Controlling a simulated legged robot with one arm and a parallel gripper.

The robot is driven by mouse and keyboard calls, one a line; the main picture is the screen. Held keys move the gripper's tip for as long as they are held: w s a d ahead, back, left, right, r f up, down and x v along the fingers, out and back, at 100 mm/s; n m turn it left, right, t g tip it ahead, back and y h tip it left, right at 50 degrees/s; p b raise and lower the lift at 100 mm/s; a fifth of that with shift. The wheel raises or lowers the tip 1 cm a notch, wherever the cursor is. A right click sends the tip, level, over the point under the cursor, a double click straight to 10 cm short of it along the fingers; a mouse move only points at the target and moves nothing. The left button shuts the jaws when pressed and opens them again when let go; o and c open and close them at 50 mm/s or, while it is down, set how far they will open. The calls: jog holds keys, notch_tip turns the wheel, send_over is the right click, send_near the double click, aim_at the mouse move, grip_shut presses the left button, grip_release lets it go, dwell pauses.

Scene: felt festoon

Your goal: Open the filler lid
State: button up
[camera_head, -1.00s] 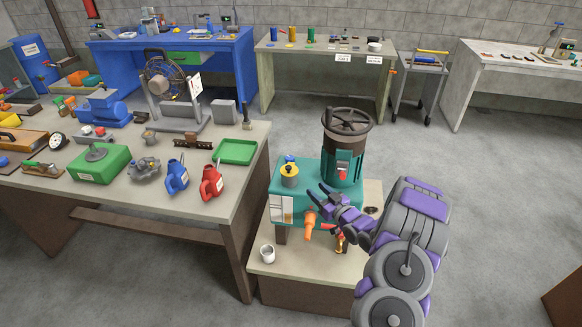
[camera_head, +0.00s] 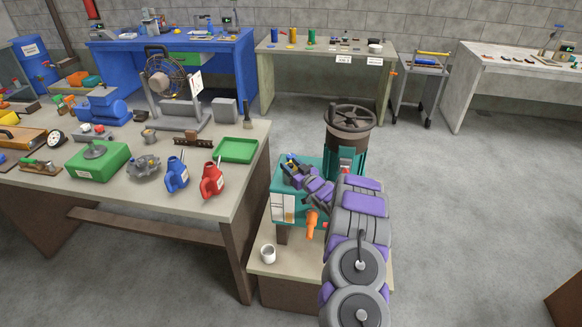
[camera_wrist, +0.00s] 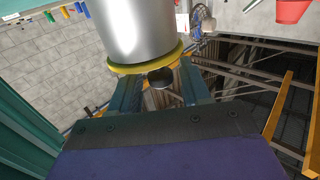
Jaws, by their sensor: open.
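The teal machine housing (camera_head: 281,205) stands on the low bench, with the filler on its top left. In the wrist view the filler shows as a silver cylinder (camera_wrist: 139,28) with a yellow lid rim (camera_wrist: 122,69) and a dark round knob (camera_wrist: 160,77). My gripper (camera_head: 291,165) is over the filler in the head view and hides most of it. In the wrist view my gripper (camera_wrist: 160,85) is open, with one finger on each side of the knob. I cannot tell whether the fingers touch it.
A dark handwheel (camera_head: 350,117) tops the tall cylinder right beside my arm. An orange spout (camera_head: 311,222) sticks out of the housing's front. A white cup (camera_head: 268,254) stands on the low bench. A crowded workbench (camera_head: 228,190) is on the left. The floor to the right is clear.

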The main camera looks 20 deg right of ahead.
jog(key=shift+w+a+r, duration=0.1)
jog(key=shift+w+a, duration=0.25)
jog(key=shift+d, duration=0.45)
jog(key=c, duration=0.3)
jog(key=shift+a, duration=0.25)
jog(key=c, duration=0.5)
grip_shut()
jog(key=shift+d, duration=0.1)
